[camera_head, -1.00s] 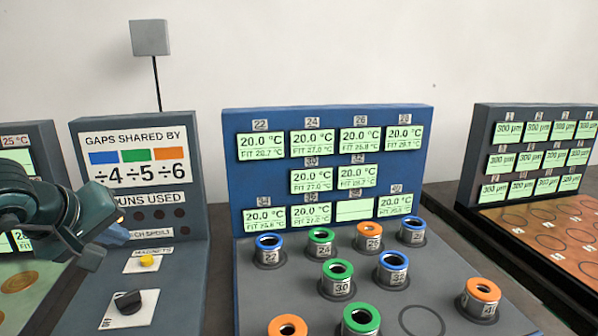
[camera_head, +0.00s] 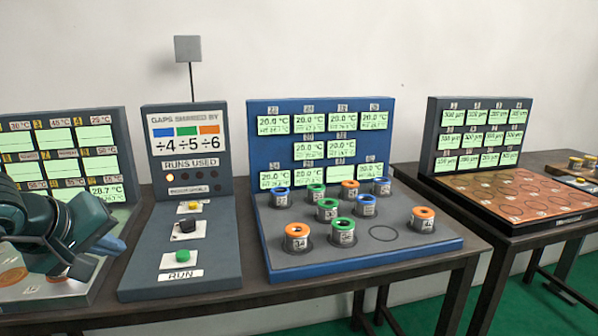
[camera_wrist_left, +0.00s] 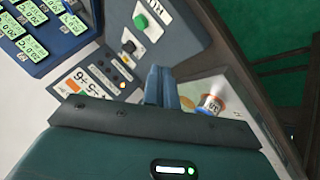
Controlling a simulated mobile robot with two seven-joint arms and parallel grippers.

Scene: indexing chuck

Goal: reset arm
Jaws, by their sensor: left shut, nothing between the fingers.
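My left gripper (camera_head: 112,242) is at the left of the head view, in front of the left panel (camera_head: 120,150). Its fingers are shut and empty; they also show closed together in the left wrist view (camera_wrist_left: 162,86). They appear apart from the grey control box (camera_head: 205,250), which bears a green RUN button (camera_head: 182,257), a black knob (camera_head: 187,226) and a yellow button (camera_head: 188,207). My right gripper is not in view.
A blue-backed station (camera_head: 262,165) holds several blue, green and orange ring pieces and one empty circle (camera_head: 383,233). At the right, a copper-coloured board (camera_head: 500,190) sits on another table. A grey block on a pole (camera_head: 188,49) rises behind the control box.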

